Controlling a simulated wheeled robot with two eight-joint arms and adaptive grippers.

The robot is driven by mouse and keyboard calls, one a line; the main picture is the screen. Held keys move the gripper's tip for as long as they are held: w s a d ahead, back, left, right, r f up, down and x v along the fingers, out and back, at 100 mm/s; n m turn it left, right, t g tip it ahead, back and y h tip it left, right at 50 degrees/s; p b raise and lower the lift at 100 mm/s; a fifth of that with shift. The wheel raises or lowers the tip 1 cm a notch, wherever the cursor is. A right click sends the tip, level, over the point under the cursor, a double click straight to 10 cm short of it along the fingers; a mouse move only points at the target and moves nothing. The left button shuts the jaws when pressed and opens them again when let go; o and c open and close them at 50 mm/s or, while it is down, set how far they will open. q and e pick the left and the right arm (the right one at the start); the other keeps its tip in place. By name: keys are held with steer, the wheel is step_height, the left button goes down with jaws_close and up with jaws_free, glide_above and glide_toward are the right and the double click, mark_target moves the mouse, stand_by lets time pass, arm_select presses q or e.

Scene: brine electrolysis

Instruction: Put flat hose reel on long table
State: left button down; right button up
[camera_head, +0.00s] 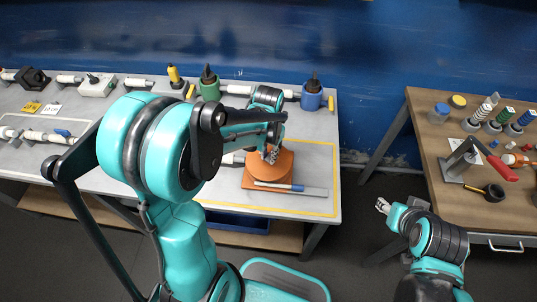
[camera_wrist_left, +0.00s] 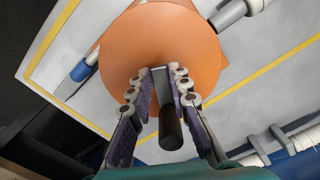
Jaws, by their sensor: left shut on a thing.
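The flat hose reel is an orange disc (camera_head: 270,170) at the right part of the long pale table (camera_head: 315,165), inside a yellow outline. In the left wrist view the reel (camera_wrist_left: 135,50) fills the upper middle, with a dark handle (camera_wrist_left: 171,128) pointing toward the camera. My left gripper (camera_head: 271,152) is above the reel, its fingers closed around the grey part by the handle (camera_wrist_left: 168,85). Whether the reel touches the table is hard to tell. My right gripper (camera_head: 382,205) is empty, low between the two tables; its finger opening is too small to judge.
A grey bar with a blue part (camera_head: 300,188) lies in front of the reel. Behind it stand a green container (camera_head: 209,88) and a blue one (camera_head: 312,98). A wooden table (camera_head: 435,150) at right holds a red-handled press (camera_head: 485,160) and several bottles.

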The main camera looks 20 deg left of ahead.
arm_select(q)
steer(key=c, duration=1.4)
jaws_free()
steer(key=shift+r, duration=0.15)
step_height(320, 180, up, 11)
steer(key=p, duration=0.4)
steer(key=s+r+n+t, duration=0.1)
steer(key=s+t, duration=0.1)
steer(key=s, duration=0.1)
steer(key=s+d+r+t, duration=0.1)
steer(key=s+r+t, duration=0.1)
steer(key=s, duration=0.2)
steer(key=s+r+n+t, duration=0.1)
steer(key=s+r+t, duration=0.1)
steer(key=s+t, duration=0.1)
steer(key=shift+s+d+r+n, duration=0.1)
steer(key=shift+s+d+n, duration=0.15)
steer(key=shift+s+n, duration=0.05)
